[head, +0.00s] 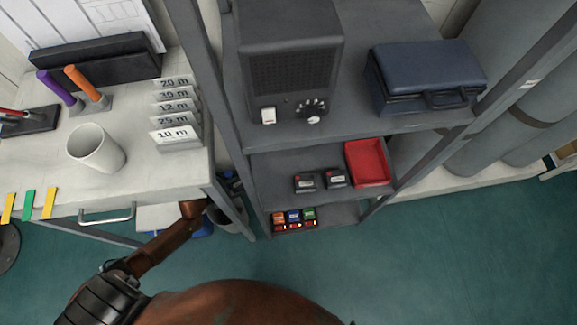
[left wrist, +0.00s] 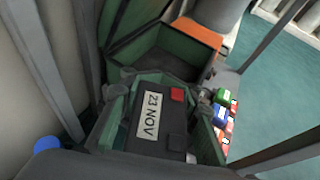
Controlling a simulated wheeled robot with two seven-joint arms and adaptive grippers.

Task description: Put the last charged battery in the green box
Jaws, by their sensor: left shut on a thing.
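In the left wrist view, my left gripper (left wrist: 162,100) is shut on a dark battery (left wrist: 143,139) with a white label reading "23 NOV" and a small red square on top. An open green box (left wrist: 207,35) lies just beyond the battery in that view, its lid raised. I cannot tell whether the battery touches the box. In the head view, my left arm reaches down beside the shelf; its gripper, the held battery and the green box are hidden there. My right gripper is in neither view.
Two dark battery-like blocks (head: 305,182) and a red tray (head: 368,163) stand on the middle shelf. Small coloured blocks (head: 293,218) sit on the lowest shelf, also near the gripper in the wrist view (left wrist: 222,95). Shelf posts (head: 207,95) stand close to my arm.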

